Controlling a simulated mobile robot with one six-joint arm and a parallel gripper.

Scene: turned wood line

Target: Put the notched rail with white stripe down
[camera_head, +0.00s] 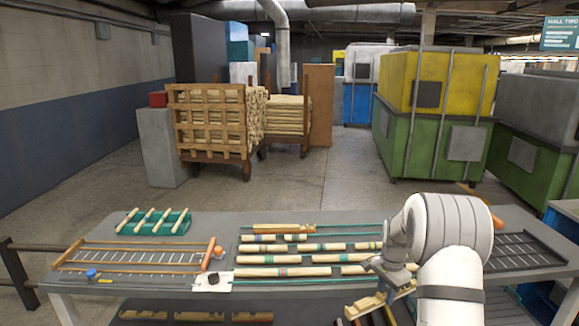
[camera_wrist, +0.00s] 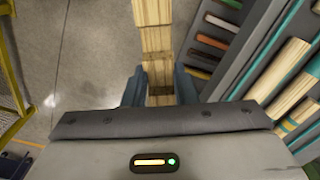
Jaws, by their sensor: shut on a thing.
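My gripper (camera_head: 388,292) is at the front right of the workbench, low near its front edge. It is shut on a pale wooden notched rail (camera_head: 362,307), which also shows in the wrist view (camera_wrist: 153,42). There, the rail runs up and away from between the two blue-grey fingers (camera_wrist: 160,88), with dark cross lines along it. I cannot make out a white stripe on it. The rail appears held in the air, with floor to its left in the wrist view. The end nearest my wrist is hidden.
The grey workbench (camera_head: 215,222) carries striped turned rods (camera_head: 275,272) in the middle, a teal rack (camera_head: 165,228) and a wooden-framed rack (camera_head: 130,256) at left. Several wooden pieces (camera_head: 200,316) lie below the bench top. Colored bars (camera_wrist: 207,43) lie right of the held rail.

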